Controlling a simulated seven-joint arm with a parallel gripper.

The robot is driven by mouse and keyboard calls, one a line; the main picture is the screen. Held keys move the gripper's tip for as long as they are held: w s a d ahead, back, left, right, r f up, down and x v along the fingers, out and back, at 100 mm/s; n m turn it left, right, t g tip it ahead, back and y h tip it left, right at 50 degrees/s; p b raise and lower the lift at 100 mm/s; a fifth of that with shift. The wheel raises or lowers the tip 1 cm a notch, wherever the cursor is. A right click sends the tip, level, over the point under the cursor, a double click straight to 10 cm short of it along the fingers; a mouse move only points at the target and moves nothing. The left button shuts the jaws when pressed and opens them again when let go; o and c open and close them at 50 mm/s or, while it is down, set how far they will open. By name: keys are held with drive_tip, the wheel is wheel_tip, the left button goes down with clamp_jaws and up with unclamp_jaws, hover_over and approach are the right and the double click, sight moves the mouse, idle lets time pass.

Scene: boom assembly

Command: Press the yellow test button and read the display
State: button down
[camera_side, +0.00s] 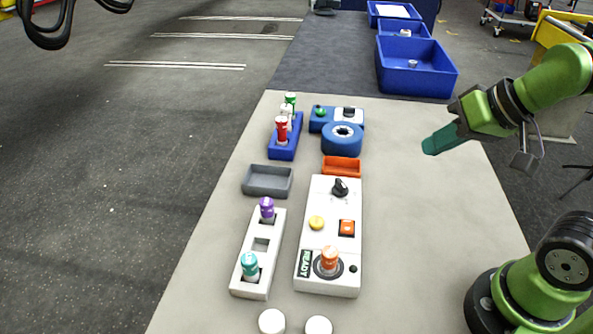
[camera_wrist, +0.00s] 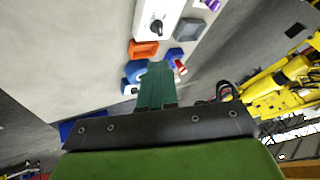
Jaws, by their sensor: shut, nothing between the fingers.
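The white test box (camera_side: 325,270) lies on the table in the side view. On it are the yellow test button (camera_side: 316,223), an orange square switch (camera_side: 347,228), a black knob (camera_side: 340,187) and an orange-capped part (camera_side: 329,260) standing in a round socket. Its display (camera_side: 305,263) reads "READY". My gripper (camera_side: 430,146) is shut and empty, in the air to the right of the box and beyond it. In the wrist view my gripper (camera_wrist: 156,70) points over the table, and only the knob end of the test box (camera_wrist: 162,12) shows at the top.
A white rack (camera_side: 242,278) holds purple-capped and teal-capped parts left of the box. A grey tray (camera_side: 268,181), an orange tray (camera_side: 341,166), a blue rack (camera_side: 284,152) and a blue round fixture (camera_side: 342,139) lie beyond.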

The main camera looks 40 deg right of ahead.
drive_tip(key=shift+a, duration=0.1)
drive_tip(key=m+t+h, duration=0.2)
drive_tip(key=m+h, duration=0.1)
drive_tip(key=m, duration=2.3)
hover_over(319, 224)
wheel_tip(319, 224, down, 8)
drive_tip(key=shift+f+n+y, duration=0.1)
drive_tip(key=shift+n+y, duration=0.2)
drive_tip(key=shift+n, duration=0.9)
drive_tip(key=shift+f, duration=4.45)
